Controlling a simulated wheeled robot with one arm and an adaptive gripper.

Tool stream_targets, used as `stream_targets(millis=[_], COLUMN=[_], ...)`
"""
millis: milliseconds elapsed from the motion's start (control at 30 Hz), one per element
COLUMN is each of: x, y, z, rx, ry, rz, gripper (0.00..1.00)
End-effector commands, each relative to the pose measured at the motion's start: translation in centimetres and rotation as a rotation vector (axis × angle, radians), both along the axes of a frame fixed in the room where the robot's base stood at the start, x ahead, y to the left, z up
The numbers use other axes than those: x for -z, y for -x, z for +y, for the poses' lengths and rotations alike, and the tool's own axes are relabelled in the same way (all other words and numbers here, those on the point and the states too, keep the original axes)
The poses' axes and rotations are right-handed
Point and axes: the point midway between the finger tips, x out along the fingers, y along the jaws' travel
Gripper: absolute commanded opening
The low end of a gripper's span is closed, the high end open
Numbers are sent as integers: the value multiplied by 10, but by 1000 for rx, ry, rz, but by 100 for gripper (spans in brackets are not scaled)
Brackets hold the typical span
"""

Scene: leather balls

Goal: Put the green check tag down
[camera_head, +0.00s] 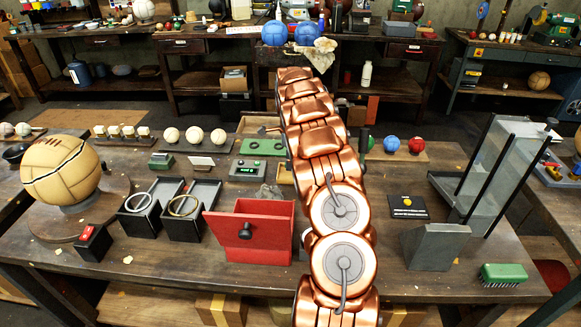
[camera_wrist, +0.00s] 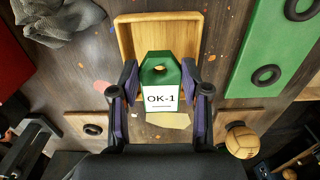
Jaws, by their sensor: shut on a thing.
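The green check tag (camera_wrist: 163,72), with a hole in its top and a white label reading OK-1, is between the fingers of my gripper (camera_wrist: 159,84) in the wrist view. The gripper is shut on it from both sides. The tag overlaps the near part of a shallow wooden tray (camera_wrist: 123,42) in the picture. I cannot tell whether it touches the tray or is above it. In the head view my copper arm hides the gripper and the tag. A wooden tray edge (camera_head: 286,174) shows beside the arm.
A green board (camera_wrist: 262,48) with dark rings lies right of the tray, and a grey cloth (camera_wrist: 58,16) lies left. A red box (camera_head: 262,248) stands near the table front. A leather ball (camera_head: 62,170) sits on a stand at left. Bare tabletop shows right of my arm.

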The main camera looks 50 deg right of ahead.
Motion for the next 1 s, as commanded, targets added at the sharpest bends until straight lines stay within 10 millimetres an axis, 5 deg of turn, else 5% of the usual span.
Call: stream_targets(millis=[300, 667, 700, 1000], x=[35, 40, 39, 38], y=[1, 0, 0, 0], z=[1, 1, 1, 0], rx=[0, -1, 0, -1], ry=[-2, -1, -1, 0], rz=[3, 1, 1, 0], gripper=[22, 22, 49, 57])
